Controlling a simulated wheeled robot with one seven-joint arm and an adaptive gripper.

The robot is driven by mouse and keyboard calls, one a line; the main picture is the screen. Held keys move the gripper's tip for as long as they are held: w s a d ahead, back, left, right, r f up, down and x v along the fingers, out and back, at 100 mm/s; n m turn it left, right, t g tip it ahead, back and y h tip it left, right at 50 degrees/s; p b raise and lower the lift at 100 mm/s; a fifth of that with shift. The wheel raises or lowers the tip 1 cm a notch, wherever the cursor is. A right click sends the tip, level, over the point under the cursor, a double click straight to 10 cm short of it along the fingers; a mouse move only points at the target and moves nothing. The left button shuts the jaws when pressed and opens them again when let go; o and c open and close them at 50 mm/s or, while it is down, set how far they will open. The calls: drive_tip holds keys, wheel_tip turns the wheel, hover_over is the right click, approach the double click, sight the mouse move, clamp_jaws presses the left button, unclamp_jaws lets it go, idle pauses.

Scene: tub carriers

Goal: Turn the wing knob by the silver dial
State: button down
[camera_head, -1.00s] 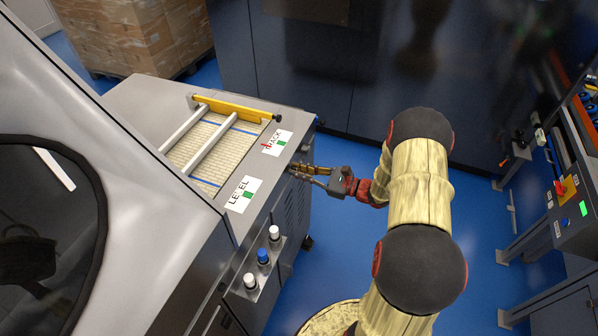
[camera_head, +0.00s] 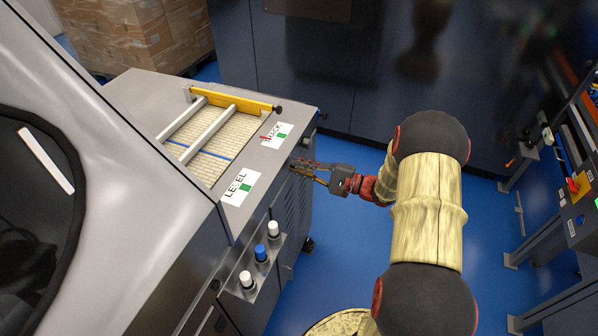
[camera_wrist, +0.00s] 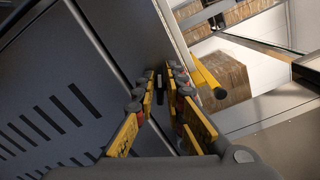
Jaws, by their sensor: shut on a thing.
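My gripper (camera_head: 298,166) is at the front face of the grey machine (camera_head: 300,210), just below its top edge and between the LEVEL and RACK labels. In the wrist view my gripper (camera_wrist: 161,82) has its yellow and grey fingers on both sides of a small dark part, which looks like the wing knob (camera_wrist: 159,79). The fingers are shut on it. In the head view the fingers hide the knob, so its angle cannot be told there. I cannot make out a silver dial in either view.
A yellow bar (camera_head: 235,100) with a dark end crosses the machine top; its end sits close right of the fingers in the wrist view (camera_wrist: 208,80). White and blue knobs (camera_head: 261,253) stick out lower on the front. Open blue floor (camera_head: 345,255) lies below my arm.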

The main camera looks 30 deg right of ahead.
drive_tip(key=shift+s+a+f+n+b, duration=0.1)
drive_tip(key=shift+f+n+b, duration=0.15)
drive_tip(key=shift+n+b, duration=0.8)
drive_tip(key=shift+f+n+b, duration=0.2)
drive_tip(key=shift+n+b, duration=0.7)
drive_tip(key=shift+n, duration=0.15)
drive_tip(key=c, duration=2)
unclamp_jaws()
drive_tip(key=shift+o, duration=0.2)
drive_tip(key=shift+r, duration=0.15)
drive_tip(key=v, duration=1.2)
